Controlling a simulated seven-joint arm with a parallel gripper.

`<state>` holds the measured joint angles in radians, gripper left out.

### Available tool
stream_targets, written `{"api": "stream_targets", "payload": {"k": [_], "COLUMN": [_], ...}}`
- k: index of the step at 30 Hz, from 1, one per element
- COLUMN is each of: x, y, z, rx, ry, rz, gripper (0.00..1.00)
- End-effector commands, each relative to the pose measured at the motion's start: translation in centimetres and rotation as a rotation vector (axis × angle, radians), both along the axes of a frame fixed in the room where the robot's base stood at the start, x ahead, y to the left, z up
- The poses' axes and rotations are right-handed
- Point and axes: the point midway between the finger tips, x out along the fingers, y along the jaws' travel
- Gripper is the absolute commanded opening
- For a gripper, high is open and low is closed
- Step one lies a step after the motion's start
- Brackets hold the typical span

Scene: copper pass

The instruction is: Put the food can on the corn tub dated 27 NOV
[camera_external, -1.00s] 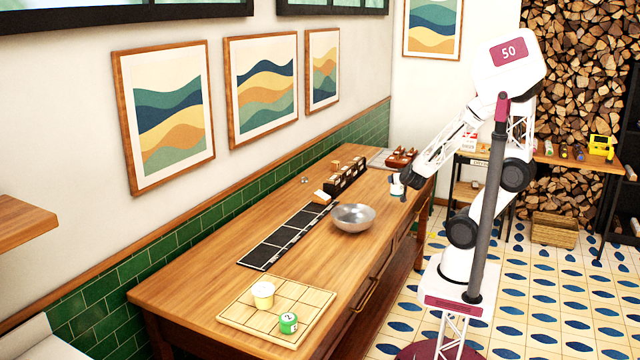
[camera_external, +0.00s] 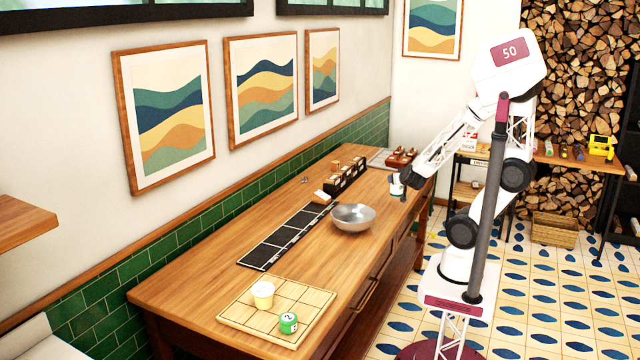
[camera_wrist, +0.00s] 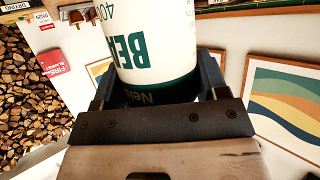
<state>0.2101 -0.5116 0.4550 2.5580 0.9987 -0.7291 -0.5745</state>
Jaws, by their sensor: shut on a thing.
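My gripper (camera_external: 397,190) is shut on a white and green can (camera_wrist: 150,45), held above the right edge of the wooden table. The can also shows small in the external view (camera_external: 395,181). Its label is partly cut off; large green letters "BEA" and "40" can be read. A pale yellow tub (camera_external: 263,297) stands on the bamboo mat at the near end of the table, far from my gripper. No date can be read on it. A green and white round thing marked 2 (camera_external: 288,324) sits beside it on the mat.
The bamboo mat (camera_external: 240,316) has bare squares. A metal bowl (camera_external: 353,218) and a black gridded strip (camera_external: 268,254) lie mid-table. A row of dark holders (camera_external: 346,178) stands farther back. Near the mat, the table (camera_external: 195,280) is clear.

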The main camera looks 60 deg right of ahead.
Motion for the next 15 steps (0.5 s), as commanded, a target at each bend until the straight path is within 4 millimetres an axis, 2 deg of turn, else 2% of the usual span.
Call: {"api": "stream_targets", "payload": {"k": [8, 15], "x": [2.4, 6.6], "y": [1.3, 4.1], "z": [0.6, 1.8], "rx": [0.003, 0.005], "ry": [-0.002, -0.005], "rz": [0.050, 0.140], "gripper": [0.28, 0.28]}}
